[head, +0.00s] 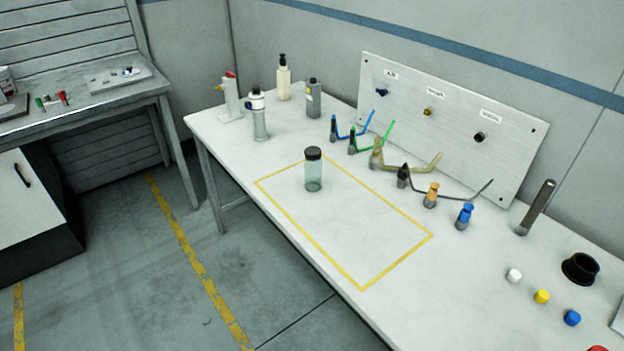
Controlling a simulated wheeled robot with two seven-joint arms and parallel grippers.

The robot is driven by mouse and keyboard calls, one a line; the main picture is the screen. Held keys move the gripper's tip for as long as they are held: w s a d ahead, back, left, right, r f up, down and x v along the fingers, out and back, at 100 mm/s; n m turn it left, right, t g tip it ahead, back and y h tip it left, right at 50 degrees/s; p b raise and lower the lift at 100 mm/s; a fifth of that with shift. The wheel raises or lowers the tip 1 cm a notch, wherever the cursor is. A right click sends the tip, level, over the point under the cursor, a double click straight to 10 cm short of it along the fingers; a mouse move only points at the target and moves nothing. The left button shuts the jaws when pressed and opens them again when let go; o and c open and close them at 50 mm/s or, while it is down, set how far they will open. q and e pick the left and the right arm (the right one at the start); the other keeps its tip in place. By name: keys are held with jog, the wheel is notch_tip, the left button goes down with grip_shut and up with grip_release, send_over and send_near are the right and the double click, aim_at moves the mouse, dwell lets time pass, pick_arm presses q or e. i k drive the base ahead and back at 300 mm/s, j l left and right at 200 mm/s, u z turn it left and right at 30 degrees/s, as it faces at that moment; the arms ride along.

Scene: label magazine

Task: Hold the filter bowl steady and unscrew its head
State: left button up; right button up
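A clear, greenish filter bowl (314,178) stands upright on the white table, inside the left part of a yellow outlined rectangle. Its dark head (313,153) sits on top of it. Nothing is touching either part. Neither of my grippers is in view.
The white table (300,235) has free room right of the bowl within the outline. Behind stand a silver canister (260,118), a pump bottle (283,80), a grey bottle (313,100), several hosed fittings and an upright panel (445,115).

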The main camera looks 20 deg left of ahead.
aim_at(313, 169)
jog(key=j+z, duration=0.1)
jog(key=z, duration=0.25)
jog(key=j+z, duration=0.6)
jog(key=j, duration=0.15)
jog(key=j+z, duration=0.1)
jog(key=j, duration=0.35)
jog(key=k+j, duration=0.15)
jog(key=j, duration=0.3)
jog(key=j+z, duration=0.15)
jog(key=j, duration=0.3)
jog(key=k+j, duration=0.15)
jog(key=j, duration=0.3)
jog(key=k+j, duration=0.1)
jog(key=j, duration=0.4)
jog(key=k+j, duration=0.1)
jog(key=j, duration=0.4)
jog(key=z, duration=0.05)
